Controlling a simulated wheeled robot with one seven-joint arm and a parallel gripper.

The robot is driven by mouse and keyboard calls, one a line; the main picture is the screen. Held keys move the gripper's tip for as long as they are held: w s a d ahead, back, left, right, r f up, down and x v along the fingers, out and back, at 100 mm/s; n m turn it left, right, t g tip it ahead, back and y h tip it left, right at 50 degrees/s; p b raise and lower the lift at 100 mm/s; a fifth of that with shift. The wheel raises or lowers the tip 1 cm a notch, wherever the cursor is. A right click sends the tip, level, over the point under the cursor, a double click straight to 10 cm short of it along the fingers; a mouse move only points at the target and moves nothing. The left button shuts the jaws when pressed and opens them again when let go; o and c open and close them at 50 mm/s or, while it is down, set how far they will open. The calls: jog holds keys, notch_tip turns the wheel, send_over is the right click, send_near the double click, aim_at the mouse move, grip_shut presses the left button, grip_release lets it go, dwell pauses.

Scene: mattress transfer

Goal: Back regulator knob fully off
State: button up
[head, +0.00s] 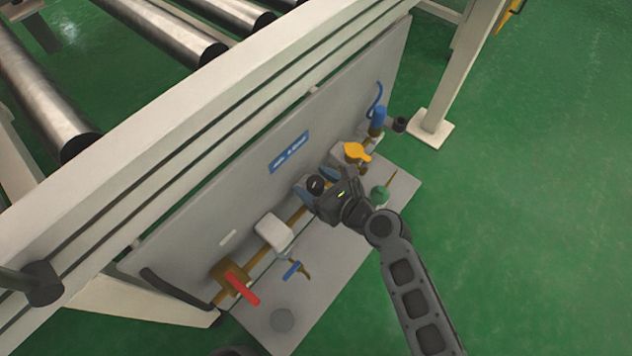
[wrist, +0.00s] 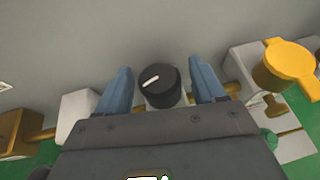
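The regulator knob (wrist: 157,86) is a black round knob with a white pointer line. In the wrist view it sits between the two blue fingers of my gripper (wrist: 160,82), with a visible gap on each side. The white line slants, its left end lower than its right. In the head view the knob (head: 316,183) is a small dark disc on the grey panel, with my gripper (head: 318,190) right in front of it. The fingers are open around the knob. The body below the knob is mostly hidden by my gripper.
The grey panel (head: 330,120) carries a brass pipe line with a yellow handle (head: 356,152), a white block (head: 273,230), a red lever (head: 242,288) and a blue lever (head: 291,271). A green round part (head: 380,196) is close beside my gripper. Open green floor lies at right.

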jog(key=c, duration=0.9)
jog(key=shift+n+y, duration=0.3)
jog(key=n+g+y, duration=0.1)
jog(key=n+g, duration=0.1)
jog(key=shift+w+d+n+g+y+b, duration=0.1)
jog(key=shift+w+n+g+y+b, duration=0.05)
jog(key=shift+n+g+y+b, duration=0.2)
jog(key=n+g+y, duration=0.1)
jog(key=n+g, duration=0.3)
jog(key=g, duration=0.1)
jog(key=shift+n+y, duration=0.25)
jog(key=shift+y, duration=0.1)
jog(key=n+g+b, duration=0.2)
jog(key=n+g, duration=0.1)
jog(key=g, duration=0.1)
jog(key=shift+n+g+h+b, duration=0.5)
jog(key=shift+n+g+b, duration=0.45)
jog(key=shift+n+g, duration=0.8)
jog(key=shift+c, duration=0.2)
